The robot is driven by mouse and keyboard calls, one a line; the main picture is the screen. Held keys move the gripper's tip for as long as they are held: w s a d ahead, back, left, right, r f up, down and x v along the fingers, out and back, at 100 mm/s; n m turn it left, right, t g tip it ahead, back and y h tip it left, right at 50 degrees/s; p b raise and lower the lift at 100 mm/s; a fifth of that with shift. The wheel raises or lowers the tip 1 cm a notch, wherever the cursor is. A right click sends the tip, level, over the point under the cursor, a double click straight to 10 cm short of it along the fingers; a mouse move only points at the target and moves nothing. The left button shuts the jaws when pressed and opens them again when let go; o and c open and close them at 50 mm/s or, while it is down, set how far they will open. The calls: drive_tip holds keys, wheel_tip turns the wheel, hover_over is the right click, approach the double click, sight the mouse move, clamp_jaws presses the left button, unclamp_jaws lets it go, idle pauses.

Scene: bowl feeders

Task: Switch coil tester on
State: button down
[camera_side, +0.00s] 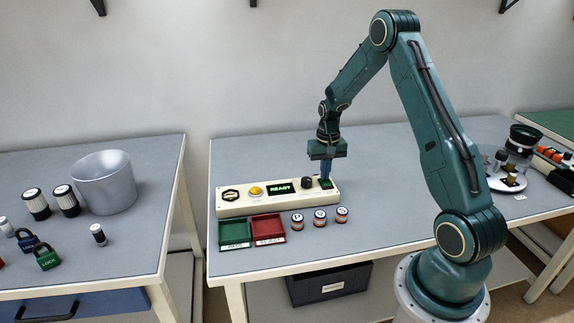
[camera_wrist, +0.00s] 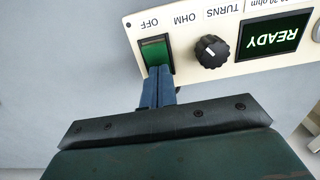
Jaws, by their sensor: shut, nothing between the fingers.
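The coil tester (camera_side: 279,193) is a long cream box on the table in the side view; its panel (camera_wrist: 200,75) fills the top right of the wrist view. The green rocker switch (camera_wrist: 155,50) lies by the OFF label, beside a black knob (camera_wrist: 211,51). My gripper (camera_wrist: 160,70) is shut and empty, its blue fingertips at the near edge of the switch. It points down over the tester's right end in the side view (camera_side: 326,176). Whether the fingertips touch the switch is unclear.
A green bin (camera_side: 235,245) and a red bin (camera_side: 269,240) stand in front of the tester. Several small coils (camera_side: 320,218) stand to their right. A second table with a metal bowl (camera_side: 104,182) is at left. A plate (camera_side: 507,183) lies far right.

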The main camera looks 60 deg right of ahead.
wheel_tip(320, 180, up, 7)
idle(1.1)
drive_tip(key=s+a+r+n+t, duration=0.1)
drive_tip(key=s+a+r+n, duration=0.15)
drive_tip(key=a+r, duration=0.55)
drive_tip(key=s+a+r+n+t, duration=0.1)
drive_tip(key=s+a+r+n, duration=0.15)
drive_tip(key=a+r, duration=0.55)
drive_tip(key=s+a+r+n+t, duration=0.3)
drive_tip(key=s+a, duration=0.8)
drive_tip(key=s, duration=0.4)
drive_tip(key=shift+s+a+n+t, duration=0.15)
drive_tip(key=shift+s+n+t, duration=0.15)
drive_tip(key=shift+s+n, duration=0.15)
